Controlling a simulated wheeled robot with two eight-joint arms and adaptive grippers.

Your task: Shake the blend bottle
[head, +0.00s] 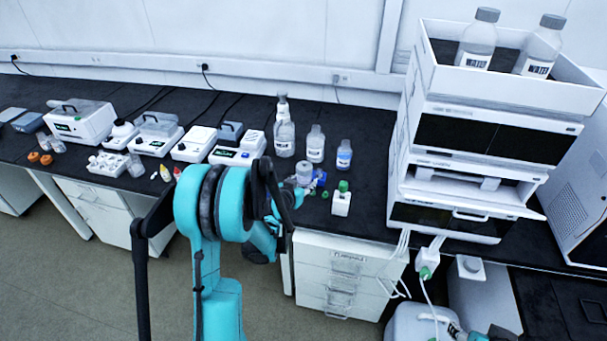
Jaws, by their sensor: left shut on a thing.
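My left arm reaches over the black bench from the bottom middle, and its teal wrist hides part of the scene. My right gripper is not in view.
The chromatography stack (483,139) with two bottles on top stands at right. White instruments (195,144) line the bench at left.

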